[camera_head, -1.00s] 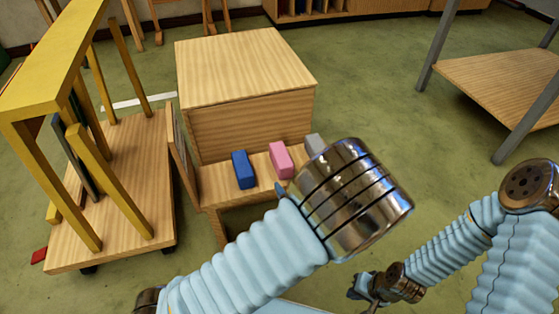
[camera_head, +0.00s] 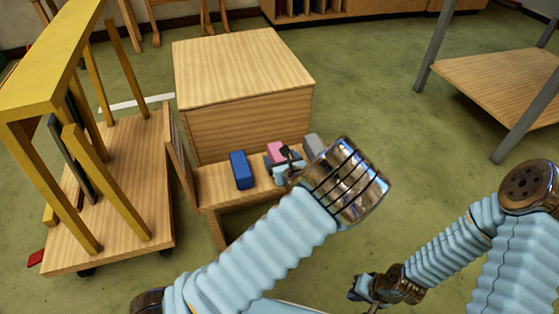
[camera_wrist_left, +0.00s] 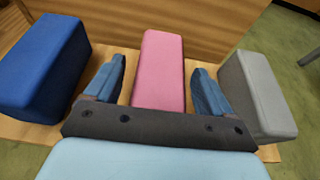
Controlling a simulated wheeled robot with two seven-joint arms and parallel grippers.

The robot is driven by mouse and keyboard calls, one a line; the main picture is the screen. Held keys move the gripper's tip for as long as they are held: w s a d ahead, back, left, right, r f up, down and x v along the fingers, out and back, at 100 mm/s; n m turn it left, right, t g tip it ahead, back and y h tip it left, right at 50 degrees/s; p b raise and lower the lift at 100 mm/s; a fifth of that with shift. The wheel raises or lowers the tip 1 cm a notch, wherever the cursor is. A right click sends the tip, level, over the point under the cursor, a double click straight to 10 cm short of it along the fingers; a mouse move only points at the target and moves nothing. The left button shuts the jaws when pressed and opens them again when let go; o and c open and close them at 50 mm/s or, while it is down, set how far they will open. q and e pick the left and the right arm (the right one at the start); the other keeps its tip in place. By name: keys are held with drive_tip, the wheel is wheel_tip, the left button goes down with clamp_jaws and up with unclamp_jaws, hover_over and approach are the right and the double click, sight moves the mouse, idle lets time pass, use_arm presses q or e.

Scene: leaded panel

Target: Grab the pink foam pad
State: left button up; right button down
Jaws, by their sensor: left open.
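The pink foam pad (camera_head: 277,150) lies on the low wooden shelf at the front of the wooden box, between a blue pad and a grey pad. In the head view my left gripper covers part of it. In the left wrist view the pink pad (camera_wrist_left: 161,70) shows between the two open fingers of my left gripper (camera_wrist_left: 158,88), with a gap on each side. My left gripper (camera_head: 284,162) is open. My right gripper (camera_head: 364,289) is low at the front, away from the pads, and its jaws are too small to read.
The blue pad (camera_head: 240,170) is left of the pink one, also in the left wrist view (camera_wrist_left: 45,65). The grey pad (camera_head: 314,145) is at right, near my left wrist. The wooden box (camera_head: 245,75) rises behind. A yellow-framed cart (camera_head: 150,190) stands at left.

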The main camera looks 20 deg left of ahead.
use_arm(q)
drive_tip(key=c, duration=1)
drive_tip(key=shift+c, duration=0.2)
drive_tip(key=shift+r, duration=0.15)
